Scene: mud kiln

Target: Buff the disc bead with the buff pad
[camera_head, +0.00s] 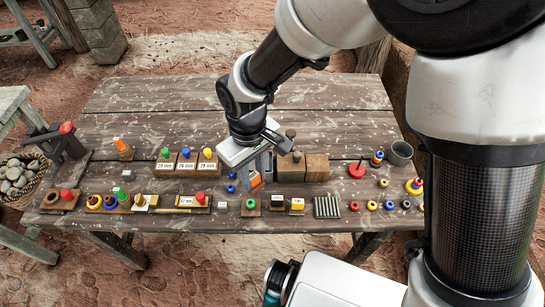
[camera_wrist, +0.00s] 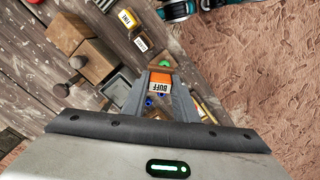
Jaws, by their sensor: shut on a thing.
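My gripper (camera_head: 256,177) is shut on the orange buff pad (camera_head: 255,181), held over the front middle of the table. In the wrist view the pad (camera_wrist: 160,82) sits between the fingers (camera_wrist: 160,88), its white label reading BUFF. Two small blue beads (camera_head: 231,188) lie just left of the pad in the head view; they also show below the pad in the wrist view (camera_wrist: 149,101). I cannot tell whether either is the disc bead. A green ring (camera_head: 250,203) sits on a wooden block in front of the gripper, apart from the pad.
A yellow FINE block (camera_head: 297,204) and a dark block (camera_head: 277,202) stand at the front right. Wooden blocks (camera_head: 291,168) stand behind right. Labelled peg stands (camera_head: 186,162) are at left; loose beads (camera_head: 372,205) and a grey cup (camera_head: 399,153) at right. The table's back is mostly clear.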

